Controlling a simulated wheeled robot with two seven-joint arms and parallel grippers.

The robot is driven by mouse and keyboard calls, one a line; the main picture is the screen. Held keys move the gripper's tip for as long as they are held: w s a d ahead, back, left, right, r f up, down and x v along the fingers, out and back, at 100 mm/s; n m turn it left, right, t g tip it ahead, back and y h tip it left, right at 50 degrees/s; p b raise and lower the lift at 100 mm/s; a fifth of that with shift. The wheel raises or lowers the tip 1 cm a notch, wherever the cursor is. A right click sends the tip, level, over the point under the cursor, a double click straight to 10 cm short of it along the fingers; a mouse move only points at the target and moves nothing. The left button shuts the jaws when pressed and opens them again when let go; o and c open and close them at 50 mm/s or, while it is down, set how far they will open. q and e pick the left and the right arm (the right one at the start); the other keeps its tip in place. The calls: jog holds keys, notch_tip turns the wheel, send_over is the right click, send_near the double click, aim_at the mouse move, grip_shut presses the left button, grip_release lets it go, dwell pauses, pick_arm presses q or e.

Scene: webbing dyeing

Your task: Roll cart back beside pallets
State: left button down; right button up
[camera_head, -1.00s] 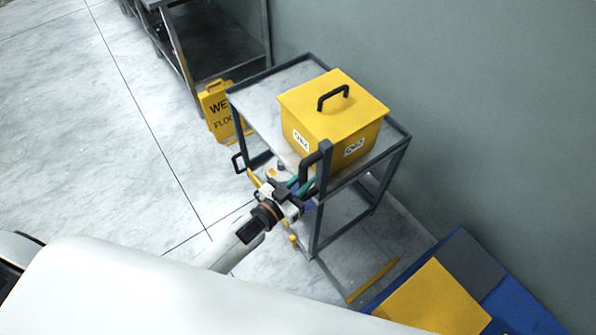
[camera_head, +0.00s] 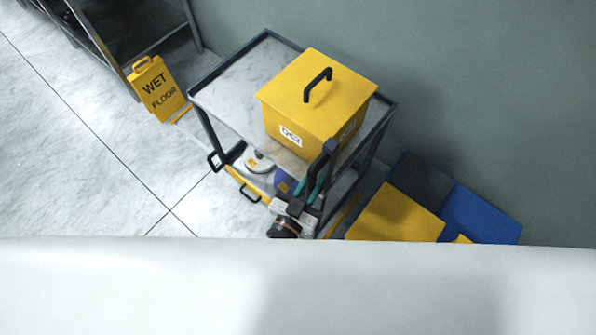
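The cart (camera_head: 228,97) has a pale top and a dark metal frame, and stands upright close to the wall. A yellow box (camera_head: 325,90) with a black handle sits on its top. My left gripper (camera_head: 318,178) is at the dark handle (camera_head: 331,148) on the cart's near corner, its teal fingers closed around the bar; the contact is partly hidden. The blue pallets (camera_head: 482,213), with yellow and dark grey tops, lie right of the cart along the wall. The cart's lower right hides part of the gap between them. My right gripper is out of view.
A yellow wet floor sign (camera_head: 158,90) stands left of the cart. A dark metal table (camera_head: 120,30) is at the upper left. The tiled floor (camera_head: 85,150) on the left is clear.

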pick_arm(q)
jog(key=shift+s+d, duration=0.3)
jog(key=shift+d, duration=0.1)
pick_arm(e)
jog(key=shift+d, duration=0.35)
pick_arm(q)
jog(key=shift+s+f, duration=0.1)
jog(key=c, duration=1.3)
grip_release()
jog(key=shift+d, duration=0.1)
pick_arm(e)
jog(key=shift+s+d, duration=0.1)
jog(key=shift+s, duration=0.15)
pick_arm(q)
jog(key=shift+b+v, duration=1.4)
jog(key=shift+v, duration=4.7)
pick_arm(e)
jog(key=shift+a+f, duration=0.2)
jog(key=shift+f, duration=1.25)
